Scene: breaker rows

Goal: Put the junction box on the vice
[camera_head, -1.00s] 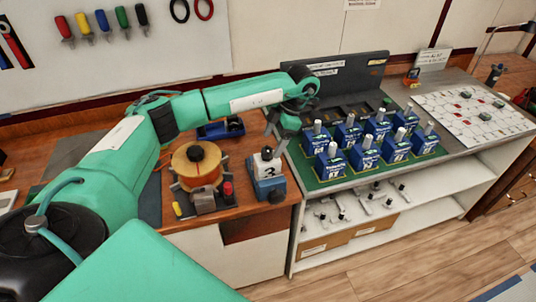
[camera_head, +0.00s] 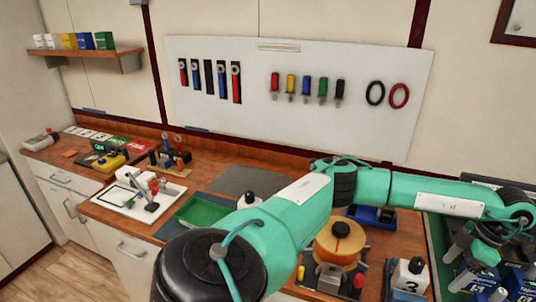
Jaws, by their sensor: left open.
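A white block with a dark mark and a black knob (camera_head: 408,274), which looks like the junction box, is at the lower right of the bench. Another white block with a black knob (camera_head: 250,200) is partly hidden behind my left arm. My left gripper (camera_head: 482,258) is open, at the right edge, right of the marked block and over the blue breakers. I see nothing held in it. My right gripper is out of view.
An orange spool (camera_head: 340,238) on a stand and a blue tape holder (camera_head: 372,218) are left of the marked block. Several blue breakers (camera_head: 520,282) stand at the lower right. A green tray (camera_head: 200,212) and a white board fixture (camera_head: 140,196) are further left.

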